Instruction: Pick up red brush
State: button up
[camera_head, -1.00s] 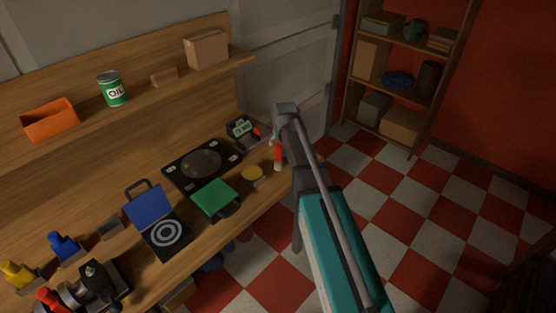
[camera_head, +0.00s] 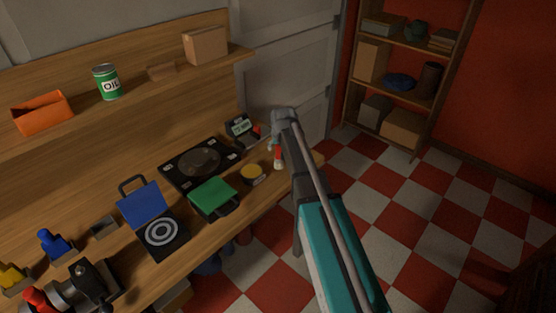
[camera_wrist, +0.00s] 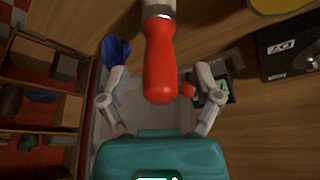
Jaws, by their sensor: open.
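In the head view the brush (camera_head: 277,157) is a small red and pale shape at the bench's right end, partly hidden by my arm. My gripper (camera_wrist: 160,82) is open, with one finger on each side of the handle in the picture and visible gaps to both. I cannot tell whether the handle is at finger depth. In the head view my gripper (camera_head: 271,147) is mostly hidden behind my wrist.
The wooden bench (camera_head: 190,262) also bears a green box (camera_head: 213,197), a yellow-topped round tin (camera_head: 253,173), a black plate device (camera_head: 200,160) and a digital meter (camera_head: 241,130). A shelf unit (camera_head: 432,108) stands beyond. The checkered floor (camera_head: 430,215) is clear to the right.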

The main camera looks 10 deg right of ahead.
dwell(0.5)
grip_shut()
